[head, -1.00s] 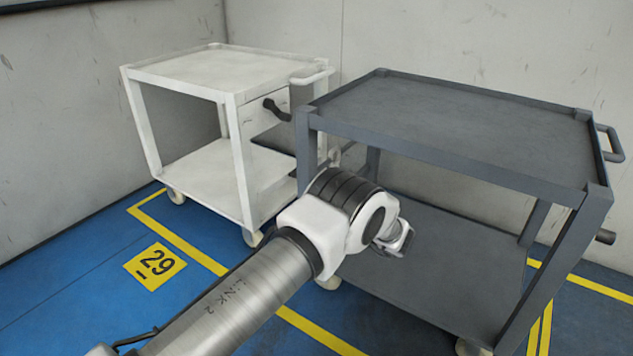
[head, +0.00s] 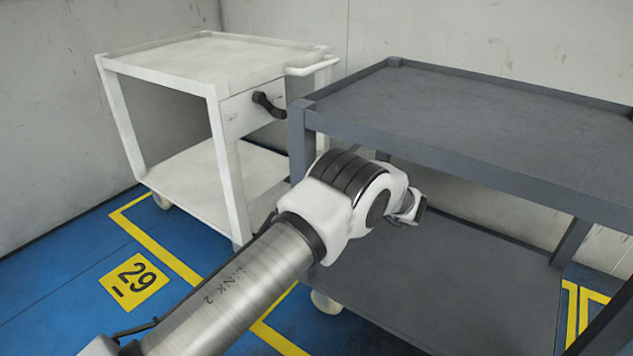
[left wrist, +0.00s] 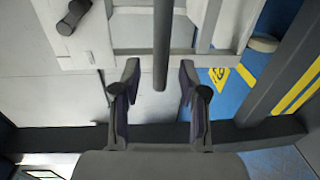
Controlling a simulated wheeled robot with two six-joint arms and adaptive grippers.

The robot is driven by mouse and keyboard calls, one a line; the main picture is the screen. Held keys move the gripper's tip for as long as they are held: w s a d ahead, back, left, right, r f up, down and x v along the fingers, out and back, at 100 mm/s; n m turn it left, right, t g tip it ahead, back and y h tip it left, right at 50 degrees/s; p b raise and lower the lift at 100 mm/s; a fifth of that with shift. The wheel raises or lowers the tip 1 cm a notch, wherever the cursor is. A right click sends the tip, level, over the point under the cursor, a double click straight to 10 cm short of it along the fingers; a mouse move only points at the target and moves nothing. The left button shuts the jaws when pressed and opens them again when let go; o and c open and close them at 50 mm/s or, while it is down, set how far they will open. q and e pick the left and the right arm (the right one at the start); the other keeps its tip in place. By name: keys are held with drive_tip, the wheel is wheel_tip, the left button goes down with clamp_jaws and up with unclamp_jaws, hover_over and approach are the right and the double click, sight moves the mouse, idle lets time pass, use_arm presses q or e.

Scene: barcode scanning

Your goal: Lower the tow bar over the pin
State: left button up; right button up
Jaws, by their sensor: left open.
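A dark bar (left wrist: 161,45) comes in from the top of the left wrist view, and its rounded end lies between my left gripper's fingers, with gaps on both sides. I cannot tell for sure whether it is the tow bar. My left gripper (left wrist: 160,76) is open; in the head view my own arm hides its fingers. The grey cart (head: 480,110) stands at right, behind my left arm. I cannot make out the pin. My right gripper is not in view.
Grey walls (head: 420,30) close off the back and left. Floor is free at the lower left. The grey cart's posts and shelves are close to my left arm.

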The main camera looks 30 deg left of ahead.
use_arm(q)
drive_tip(key=a, duration=0.1)
drive_tip(key=a+b, duration=0.1)
drive_tip(key=a, duration=0.1)
drive_tip(key=shift+w+f, duration=0.15)
drive_tip(key=shift+f, duration=0.25)
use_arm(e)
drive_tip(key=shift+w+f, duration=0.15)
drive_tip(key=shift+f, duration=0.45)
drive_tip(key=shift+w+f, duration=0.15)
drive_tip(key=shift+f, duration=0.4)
use_arm(q)
drive_tip(key=shift+a+r, duration=0.15)
drive_tip(key=shift+a, duration=0.2)
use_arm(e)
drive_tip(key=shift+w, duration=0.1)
use_arm(q)
clamp_jaws()
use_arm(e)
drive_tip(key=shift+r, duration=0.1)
